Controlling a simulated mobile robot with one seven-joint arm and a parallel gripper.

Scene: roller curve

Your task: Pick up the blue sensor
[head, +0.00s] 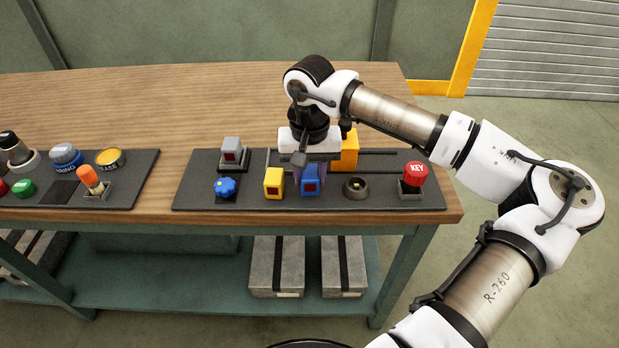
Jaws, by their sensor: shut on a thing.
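The fingers are partly hidden by the gripper body and the sensor. I cannot tell whether the sensor's underside touches the panel.
Close by stand a yellow sensor (273,183), a grey sensor (231,153), a blue knob (225,187), an orange block (348,150), a dark socket (355,188) and a red KEY button (414,178). Another panel (126,196) with buttons lies left. The rear wooden top (180,95) is clear.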

